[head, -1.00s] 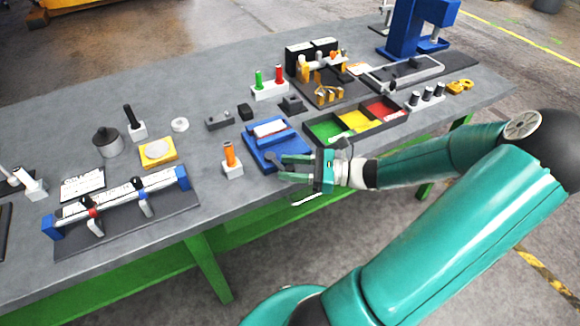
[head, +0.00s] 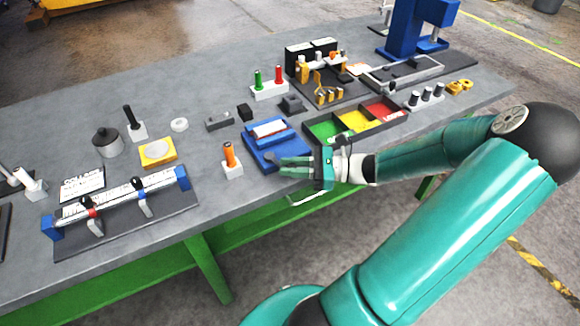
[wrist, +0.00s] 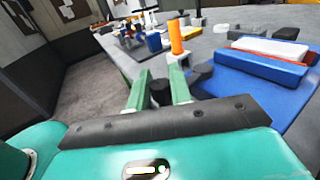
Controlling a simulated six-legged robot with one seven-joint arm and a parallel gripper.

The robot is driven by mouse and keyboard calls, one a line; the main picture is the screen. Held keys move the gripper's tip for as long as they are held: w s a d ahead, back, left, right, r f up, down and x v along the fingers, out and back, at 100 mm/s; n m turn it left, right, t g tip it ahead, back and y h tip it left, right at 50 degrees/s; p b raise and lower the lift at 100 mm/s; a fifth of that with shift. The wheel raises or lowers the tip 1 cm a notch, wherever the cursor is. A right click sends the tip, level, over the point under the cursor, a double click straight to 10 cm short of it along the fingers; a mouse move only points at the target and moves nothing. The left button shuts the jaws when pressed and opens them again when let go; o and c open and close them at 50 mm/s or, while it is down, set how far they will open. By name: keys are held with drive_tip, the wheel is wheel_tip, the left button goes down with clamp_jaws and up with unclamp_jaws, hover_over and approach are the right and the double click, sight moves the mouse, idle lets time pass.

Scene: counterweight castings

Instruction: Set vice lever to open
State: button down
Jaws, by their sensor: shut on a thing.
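The blue vice (head: 258,150) sits near the table's front edge, with a white workpiece (head: 268,129) and a red strip in its jaws. In the wrist view the vice (wrist: 262,92) fills the right side. My gripper (head: 281,166) is at the vice's front right, its fingers close together. In the wrist view my gripper (wrist: 160,86) has its two green fingers either side of a dark knob (wrist: 160,97), apparently the vice lever's end. The fingers partly hide it, and the lever's angle cannot be made out.
An orange-handled tool (head: 230,155) stands in a white block left of the vice. A tray (head: 310,138) with green, yellow and red compartments lies just right of the vice. A rail fixture (head: 120,205) stands at the front left. The floor before the table is clear.

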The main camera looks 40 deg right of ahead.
drive_tip(key=shift+w+d+n+g+y, duration=0.15)
drive_tip(key=shift+d+n+g+y, duration=0.55)
drive_tip(key=shift+g, duration=0.4)
drive_tip(key=shift+w+d+n+g+y, duration=0.1)
drive_tip(key=shift+d+n+g+y, duration=0.45)
drive_tip(key=shift+n+g+y, duration=0.45)
drive_tip(key=shift+w+d+n+g+y, duration=0.15)
drive_tip(key=shift+d+n+g+y, duration=0.45)
drive_tip(key=shift+n+g, duration=0.45)
drive_tip(key=c, duration=1.3)
unclamp_jaws()
drive_tip(key=shift+d, duration=0.1)
drive_tip(key=v, duration=1.3)
drive_tip(key=shift+d+r, duration=0.1)
drive_tip(key=shift+d, duration=0.25)
